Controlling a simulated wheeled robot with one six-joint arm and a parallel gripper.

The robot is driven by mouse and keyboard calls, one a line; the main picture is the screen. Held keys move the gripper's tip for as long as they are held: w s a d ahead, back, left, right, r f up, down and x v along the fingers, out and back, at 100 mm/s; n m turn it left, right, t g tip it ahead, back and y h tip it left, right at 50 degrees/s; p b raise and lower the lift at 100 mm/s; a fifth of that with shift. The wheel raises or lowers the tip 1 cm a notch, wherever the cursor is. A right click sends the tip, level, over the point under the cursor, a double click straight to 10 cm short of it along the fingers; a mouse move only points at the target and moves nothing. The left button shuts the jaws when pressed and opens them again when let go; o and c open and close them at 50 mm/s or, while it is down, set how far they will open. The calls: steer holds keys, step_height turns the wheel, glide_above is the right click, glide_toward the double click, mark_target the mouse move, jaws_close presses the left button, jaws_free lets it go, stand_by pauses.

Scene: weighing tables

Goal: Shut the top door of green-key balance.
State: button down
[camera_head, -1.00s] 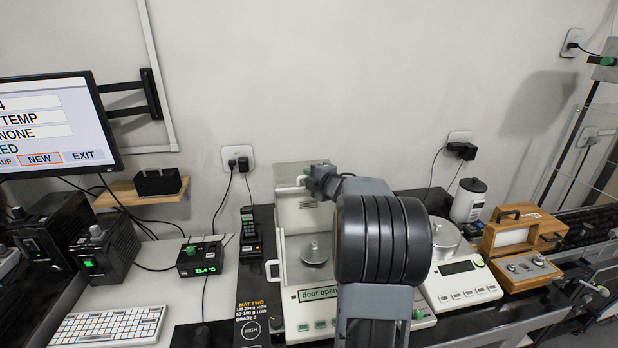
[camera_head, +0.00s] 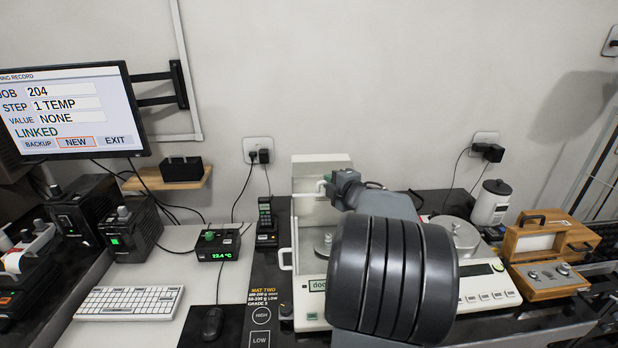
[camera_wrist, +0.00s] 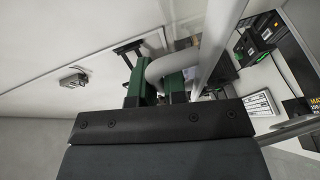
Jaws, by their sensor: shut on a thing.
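The green-key balance (camera_head: 284,283) stands on the dark bench, with a weight (camera_head: 322,243) inside its chamber. Its display starts with "doo"; my arm hides the rest and most of the keys. The top door (camera_head: 318,212) stands raised, upright at the back of the balance, with a white handle on its front. My gripper (camera_head: 327,184) is at that handle, shut on it. In the wrist view the green fingers of my gripper (camera_wrist: 158,84) sit around the curved white handle (camera_wrist: 172,62).
A second balance (camera_head: 488,285) with a round pan cover stands to the right, beside a wooden box (camera_head: 540,245) and a white jar (camera_head: 491,203). To the left are a handset (camera_head: 266,222), a thermometer box (camera_head: 218,247), a keyboard (camera_head: 128,301) and a monitor (camera_head: 70,110).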

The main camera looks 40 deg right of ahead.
steer(key=shift+s+a+r, duration=0.1)
steer(key=shift+s+a, duration=0.15)
steer(key=shift+s, duration=0.15)
steer(key=c, duration=1.5)
jaws_free()
steer(key=shift+o, duration=0.2)
steer(key=v, duration=1.3)
steer(key=shift+s, duration=0.35)
